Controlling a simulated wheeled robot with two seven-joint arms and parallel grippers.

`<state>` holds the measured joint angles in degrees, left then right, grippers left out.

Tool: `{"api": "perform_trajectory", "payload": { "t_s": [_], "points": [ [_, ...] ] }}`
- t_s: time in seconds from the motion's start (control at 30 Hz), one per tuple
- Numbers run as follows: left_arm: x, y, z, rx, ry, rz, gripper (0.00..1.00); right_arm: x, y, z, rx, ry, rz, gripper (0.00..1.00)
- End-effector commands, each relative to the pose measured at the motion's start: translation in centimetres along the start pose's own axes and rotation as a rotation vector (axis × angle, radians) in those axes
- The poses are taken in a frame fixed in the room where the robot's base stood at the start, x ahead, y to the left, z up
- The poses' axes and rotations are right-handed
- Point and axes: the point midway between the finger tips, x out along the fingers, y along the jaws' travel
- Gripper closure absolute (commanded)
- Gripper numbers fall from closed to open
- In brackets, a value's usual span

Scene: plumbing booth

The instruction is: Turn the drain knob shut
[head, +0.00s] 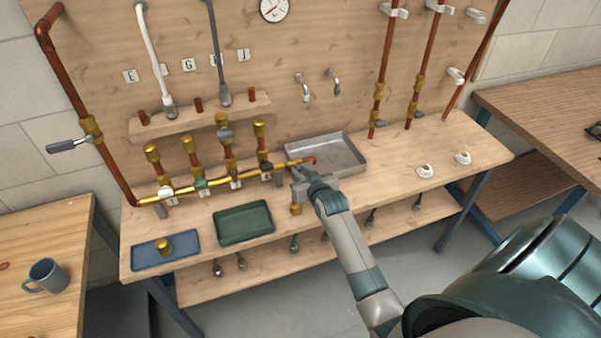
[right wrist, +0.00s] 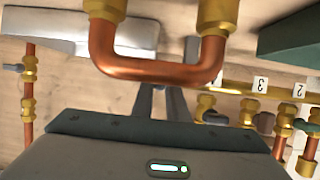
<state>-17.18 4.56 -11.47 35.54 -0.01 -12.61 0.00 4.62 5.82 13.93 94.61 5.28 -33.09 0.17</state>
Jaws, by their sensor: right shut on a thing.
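My right gripper (head: 300,180) is at the right end of the brass manifold pipe (head: 225,182), just in front of the grey metal tray. In the right wrist view its fingers (right wrist: 163,104) reach in behind a copper U-bend (right wrist: 155,70) with brass fittings at both ends. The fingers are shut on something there. The drain knob itself is not clearly visible; the bend and the gripper cover that spot, so its angle cannot be told. Part of the copper bend shows in the head view (head: 309,160). My left gripper is out of view.
The grey metal tray (head: 351,166) lies behind the gripper. A green tray (head: 243,235) and a blue tray (head: 140,256) are at the bench's front left. The bench top (head: 400,188) to the right is mostly clear.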

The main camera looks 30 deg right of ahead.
Motion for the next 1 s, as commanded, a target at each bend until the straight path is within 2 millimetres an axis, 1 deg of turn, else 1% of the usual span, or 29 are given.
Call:
{"api": "perform_trajectory", "payload": {
  "t_s": [0.07, 0.1, 0.13, 0.17, 0.5, 0.67, 0.87, 1.0],
  "points": [
    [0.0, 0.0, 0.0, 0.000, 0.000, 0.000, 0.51, 0.1, 0.0, -0.3, 0.003, 0.005, 0.000, 1.00],
    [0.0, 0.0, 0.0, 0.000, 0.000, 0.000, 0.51, 0.1, 0.0, -0.3, 0.003, 0.006, 0.000, 0.80],
    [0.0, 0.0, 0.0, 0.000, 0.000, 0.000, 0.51, 0.1, 0.0, -0.3, 0.003, 0.005, 0.000, 0.72],
    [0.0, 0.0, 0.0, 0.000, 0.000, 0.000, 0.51, 0.1, 0.0, -0.3, 0.002, 0.005, 0.000, 0.68],
    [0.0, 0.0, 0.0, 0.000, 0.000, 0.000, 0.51, 0.0, 0.0, -0.1, 0.001, 0.003, 0.000, 0.68],
    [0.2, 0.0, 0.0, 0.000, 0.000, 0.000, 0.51, -0.5, 0.0, -0.1, 0.001, 0.003, 0.000, 0.68],
    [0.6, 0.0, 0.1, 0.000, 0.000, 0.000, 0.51, -2.3, 0.0, 0.0, 0.000, 0.003, 0.000, 0.68],
    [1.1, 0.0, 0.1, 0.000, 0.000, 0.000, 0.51, -4.3, 0.0, 0.1, 0.000, 0.003, 0.000, 0.68]
  ]
}}
